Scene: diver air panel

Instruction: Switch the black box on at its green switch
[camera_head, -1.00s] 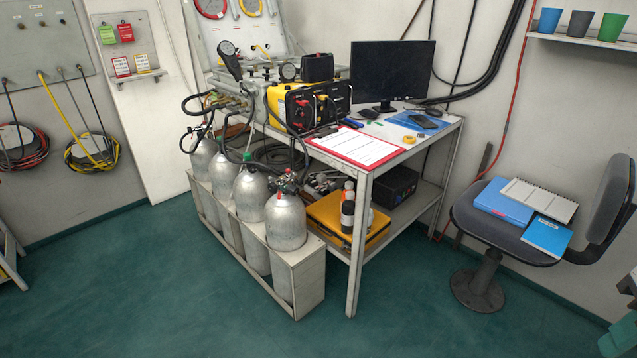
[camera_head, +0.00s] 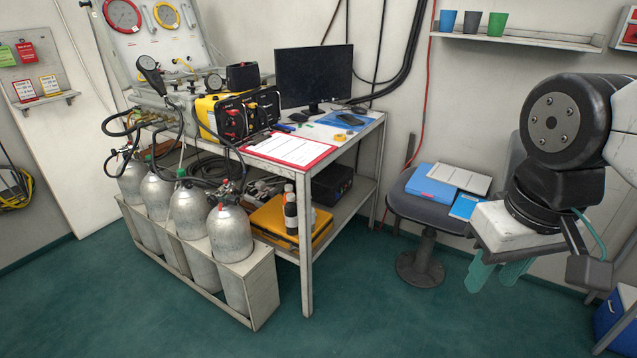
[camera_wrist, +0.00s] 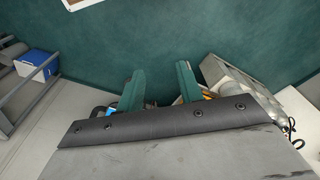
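A black box (camera_head: 331,185) sits on the lower shelf of the table, under the top at the right rear. I cannot make out a green switch on either black box. My gripper (camera_head: 498,276) is at the right of the head view, pointing down, in front of the chair and well away from the table. In the wrist view its two teal fingers (camera_wrist: 159,82) are apart with nothing between them.
The metal table (camera_head: 307,240) has a rack of grey cylinders (camera_head: 230,235) along its left front. A yellow case (camera_head: 282,220) and bottles (camera_head: 290,212) stand on the lower shelf. A chair (camera_head: 420,209) with folders stands right of the table. The green floor in front is clear.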

